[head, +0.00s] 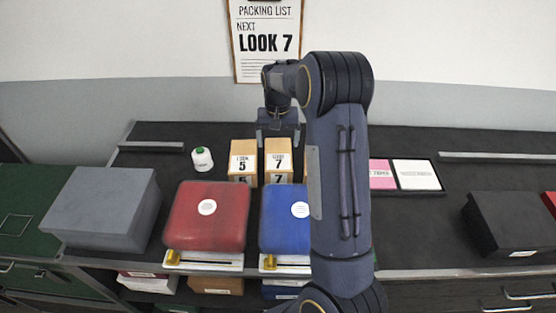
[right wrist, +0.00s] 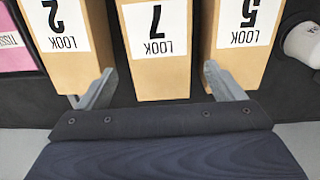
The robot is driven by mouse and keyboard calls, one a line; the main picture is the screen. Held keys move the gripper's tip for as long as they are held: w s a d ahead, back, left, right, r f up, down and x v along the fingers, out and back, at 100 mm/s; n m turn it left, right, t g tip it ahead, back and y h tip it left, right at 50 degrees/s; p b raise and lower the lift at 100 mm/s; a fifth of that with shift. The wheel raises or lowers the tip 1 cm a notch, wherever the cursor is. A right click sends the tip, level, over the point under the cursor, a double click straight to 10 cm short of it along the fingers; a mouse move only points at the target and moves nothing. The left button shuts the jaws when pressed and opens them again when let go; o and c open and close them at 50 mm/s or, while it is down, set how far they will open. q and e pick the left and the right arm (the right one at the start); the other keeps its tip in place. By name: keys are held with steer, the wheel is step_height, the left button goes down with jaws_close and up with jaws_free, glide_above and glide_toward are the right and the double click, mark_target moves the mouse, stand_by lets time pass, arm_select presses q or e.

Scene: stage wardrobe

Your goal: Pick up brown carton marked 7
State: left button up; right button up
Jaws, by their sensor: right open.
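The brown carton marked 7 (head: 278,165) stands upright on the dark counter, right of the carton marked 5 (head: 243,165). In the right wrist view the carton marked 7 (right wrist: 156,50) fills the middle, its label upside down. My right gripper (head: 277,136) is open, at the carton's top in the head view. In the right wrist view the open jaws (right wrist: 159,70) have one finger on each side of carton 7, with gaps and nothing gripped. My left gripper is not in view.
In the right wrist view, carton 2 (right wrist: 66,40) and carton 5 (right wrist: 245,40) stand close on either side, near the fingers. A red box (head: 207,222) and a blue box (head: 283,232) stand in front. A white spool (head: 202,159) is to the left.

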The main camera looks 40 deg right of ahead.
mark_target(278, 153)
step_height(278, 153, down, 6)
steer(key=shift+d+r+p, duration=0.1)
steer(key=shift+r+p, duration=0.05)
steer(key=shift+p, duration=0.7)
steer(key=shift+f, duration=0.5)
steer(key=shift+r, duration=0.1)
steer(key=c, duration=0.9)
